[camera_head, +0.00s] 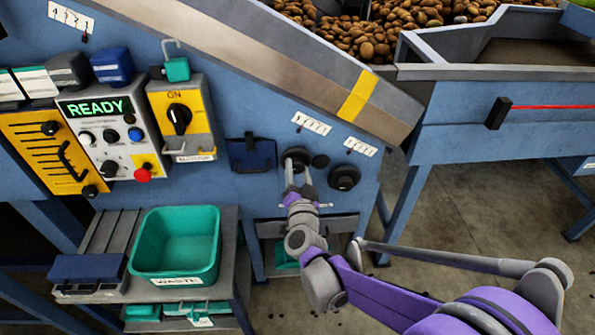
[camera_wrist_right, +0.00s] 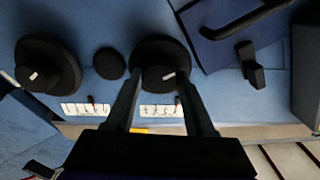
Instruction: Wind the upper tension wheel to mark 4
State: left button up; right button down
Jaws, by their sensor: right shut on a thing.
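Two black round wheels sit on the blue machine side. The left, slightly higher wheel (camera_head: 294,154) has my right gripper (camera_head: 298,172) on it; the lower right wheel (camera_head: 344,177) is free. The other wheel (camera_wrist_right: 48,68) is to the left there. White number scales (camera_head: 311,123) (camera_head: 360,146) sit above the wheels; their digits are too small to read surely. My left gripper is out of view.
A small black knob (camera_head: 320,161) lies between the wheels. A dark blue holder (camera_head: 251,153) is left of them. The control panel (camera_head: 109,135) reads READY. A green waste tub (camera_head: 176,243) stands lower left. Open floor lies to the right.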

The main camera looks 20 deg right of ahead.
dwell(0.3)
jog(key=shift+c, duration=1.3)
grip_release()
jog(key=shift+s, duration=0.1)
jog(key=p+v, duration=0.1)
jog(key=v, duration=0.9)
jog(key=shift+s, duration=0.35)
